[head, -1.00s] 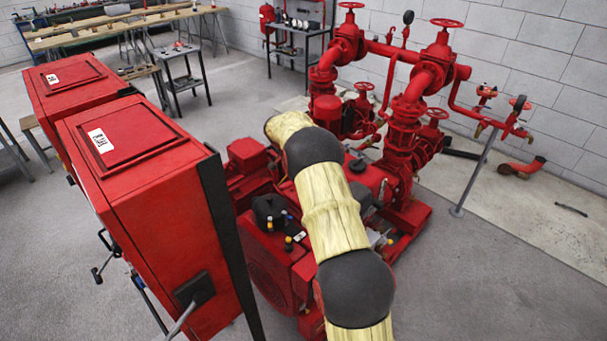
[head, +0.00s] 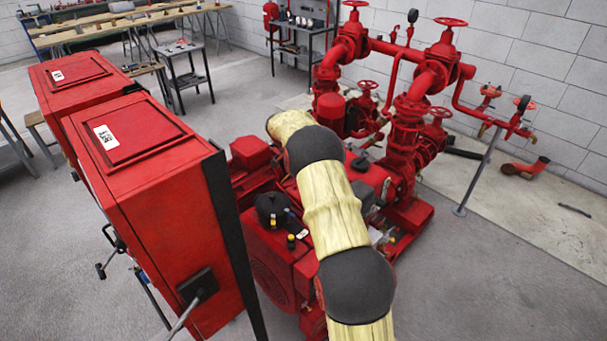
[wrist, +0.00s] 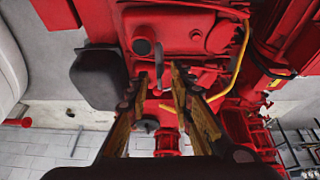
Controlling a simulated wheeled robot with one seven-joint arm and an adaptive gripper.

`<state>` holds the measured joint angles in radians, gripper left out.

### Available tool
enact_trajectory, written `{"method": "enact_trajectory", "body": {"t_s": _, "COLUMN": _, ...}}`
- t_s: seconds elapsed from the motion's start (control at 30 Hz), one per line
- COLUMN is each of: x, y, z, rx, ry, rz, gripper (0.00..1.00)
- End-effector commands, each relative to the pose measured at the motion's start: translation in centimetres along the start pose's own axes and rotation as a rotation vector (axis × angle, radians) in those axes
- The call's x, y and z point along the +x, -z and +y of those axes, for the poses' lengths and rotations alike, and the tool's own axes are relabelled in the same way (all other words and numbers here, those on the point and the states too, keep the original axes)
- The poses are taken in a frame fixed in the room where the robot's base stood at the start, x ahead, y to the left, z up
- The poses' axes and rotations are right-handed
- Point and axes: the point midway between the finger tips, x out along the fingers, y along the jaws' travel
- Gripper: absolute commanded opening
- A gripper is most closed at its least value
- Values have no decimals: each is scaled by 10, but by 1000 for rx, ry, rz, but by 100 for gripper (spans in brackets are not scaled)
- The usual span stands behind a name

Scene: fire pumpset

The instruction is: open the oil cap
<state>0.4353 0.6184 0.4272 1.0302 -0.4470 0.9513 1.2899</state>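The red pump engine (head: 290,265) stands below and behind my arm in the head view. In the wrist view its red top (wrist: 180,35) fills the upper middle. A small dark cylindrical piece (wrist: 142,47) stands out on it, just beyond the fingertips; I cannot tell for sure whether it is the oil cap. My gripper (wrist: 160,78) is open, its two fingers apart with nothing seen between them. It points at the engine, and the distance to the dark piece is unclear. In the head view my arm hides my gripper.
Red cabinets (head: 150,180) stand close on the left. Red pipes and valves (head: 405,130) rise behind the engine. In the wrist view a dark box-like part (wrist: 92,80) lies left of the fingers and a yellow hose (wrist: 240,55) right. Floor is free at front right (head: 500,280).

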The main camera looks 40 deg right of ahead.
Motion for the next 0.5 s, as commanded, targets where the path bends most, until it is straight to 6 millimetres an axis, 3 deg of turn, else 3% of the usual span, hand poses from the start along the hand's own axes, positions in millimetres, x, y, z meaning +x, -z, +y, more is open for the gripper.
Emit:
{"method": "enact_trajectory", "body": {"t_s": 0.27, "x": -10, "y": 1, "z": -1, "rx": 0, "ry": 3, "rz": 2, "gripper": 23}}
{"method": "enact_trajectory", "body": {"t_s": 0.5, "x": -54, "y": 1, "z": -1, "rx": 0, "ry": 3, "rz": 2, "gripper": 23}}
